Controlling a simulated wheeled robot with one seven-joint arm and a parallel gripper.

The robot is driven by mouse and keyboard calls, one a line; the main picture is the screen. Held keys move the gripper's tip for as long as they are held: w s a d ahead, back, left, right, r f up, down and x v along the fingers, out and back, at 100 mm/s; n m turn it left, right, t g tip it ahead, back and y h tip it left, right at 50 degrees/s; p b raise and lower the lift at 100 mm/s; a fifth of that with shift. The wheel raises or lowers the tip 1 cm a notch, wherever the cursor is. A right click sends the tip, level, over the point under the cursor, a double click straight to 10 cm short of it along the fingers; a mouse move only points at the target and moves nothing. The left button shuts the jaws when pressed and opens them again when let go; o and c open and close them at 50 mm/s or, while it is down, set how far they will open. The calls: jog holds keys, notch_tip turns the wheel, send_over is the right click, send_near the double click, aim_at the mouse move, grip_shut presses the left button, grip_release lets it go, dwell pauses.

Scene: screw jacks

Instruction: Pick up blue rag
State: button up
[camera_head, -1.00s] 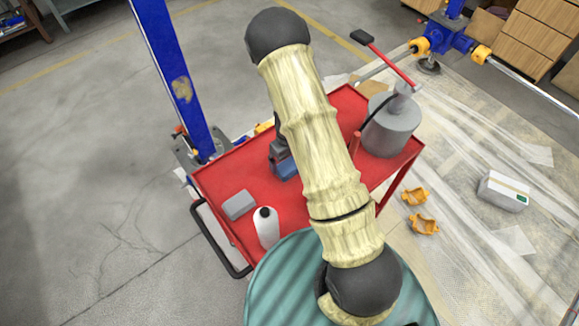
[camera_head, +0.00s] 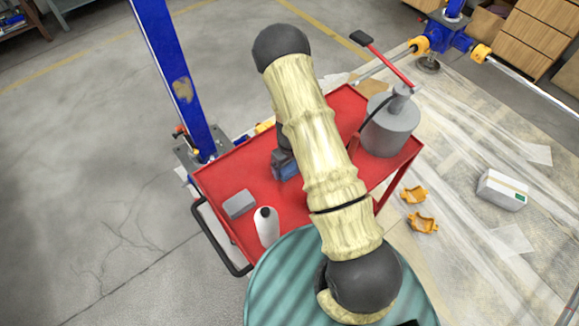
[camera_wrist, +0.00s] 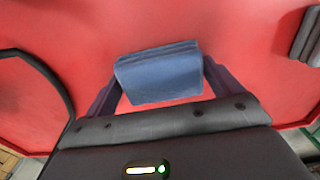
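The blue rag (camera_head: 286,171) lies folded on the red cart top, partly hidden behind my arm in the head view. In the wrist view the rag (camera_wrist: 160,76) sits between the two fingers of my gripper (camera_wrist: 162,84). The fingers are spread wide, one along each side of the rag, with their tips close to its edges. Whether they touch it cannot be told. In the head view my dark gripper (camera_head: 283,157) is right at the rag, mostly hidden by my arm.
The red cart (camera_head: 228,180) also carries a grey block (camera_head: 239,204), a white bottle (camera_head: 266,228) and a grey cylinder jack (camera_head: 391,128) with a black hose. The grey block shows at the wrist view's right edge (camera_wrist: 306,40). A teal drum (camera_head: 285,285) stands in front.

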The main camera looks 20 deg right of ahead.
aim_at(290, 167)
jog(key=c, duration=0.6)
notch_tip(290, 167, up, 10)
jog(key=shift+b, duration=0.7)
jog(key=f+m, duration=0.1)
jog(key=f, duration=0.1)
jog(key=f+m, duration=0.2)
jog(key=s+f+m, duration=0.1)
jog(key=f, duration=0.1)
jog(key=shift+a+f+m, duration=0.1)
jog(key=shift+f+m, duration=0.2)
jog(key=shift+f, duration=0.05)
dwell(0.6)
